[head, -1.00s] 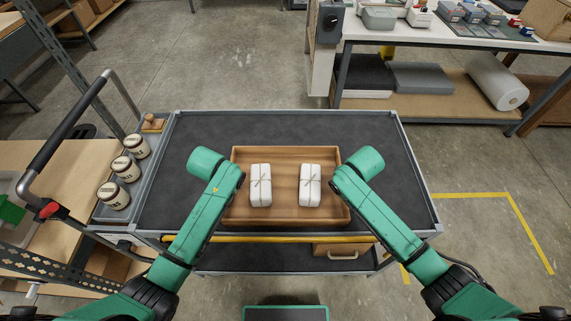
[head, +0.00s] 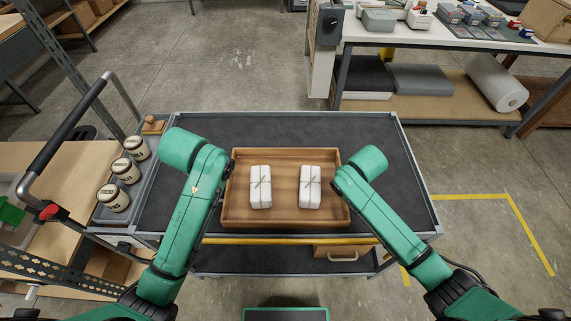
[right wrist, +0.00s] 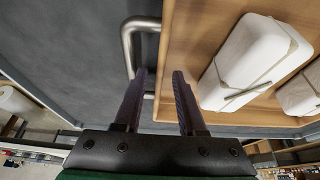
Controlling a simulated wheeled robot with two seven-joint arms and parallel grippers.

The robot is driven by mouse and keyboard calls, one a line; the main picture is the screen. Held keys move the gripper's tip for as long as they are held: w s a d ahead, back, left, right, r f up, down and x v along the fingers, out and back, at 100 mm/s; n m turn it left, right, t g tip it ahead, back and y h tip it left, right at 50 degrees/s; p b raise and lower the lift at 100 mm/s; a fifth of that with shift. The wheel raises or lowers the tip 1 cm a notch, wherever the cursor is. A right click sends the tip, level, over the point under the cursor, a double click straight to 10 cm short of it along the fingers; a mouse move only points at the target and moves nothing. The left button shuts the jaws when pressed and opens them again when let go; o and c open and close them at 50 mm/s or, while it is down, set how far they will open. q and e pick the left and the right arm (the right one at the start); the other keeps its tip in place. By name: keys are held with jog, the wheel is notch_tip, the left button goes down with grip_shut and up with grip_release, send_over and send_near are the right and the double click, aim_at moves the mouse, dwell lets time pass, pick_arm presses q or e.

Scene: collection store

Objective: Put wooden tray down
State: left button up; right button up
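The wooden tray (head: 285,219) appears to rest level on the dark top of the cart (head: 285,130). It carries two white wrapped bundles (head: 260,187) (head: 310,187), upright side by side. The right wrist view shows the tray's bare floor (right wrist: 205,35), a bundle (right wrist: 245,60) and a metal handle (right wrist: 128,45) at the tray's side.
Several labelled jars (head: 126,170) stand in a grey side tray at the cart's left, by a black push handle (head: 72,130). Dark cart top is free behind and right of the tray. A workbench (head: 450,40) stands at the back right.

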jog(key=v, duration=1)
jog(key=shift+s+r, duration=0.15)
jog(key=shift+s, duration=0.05)
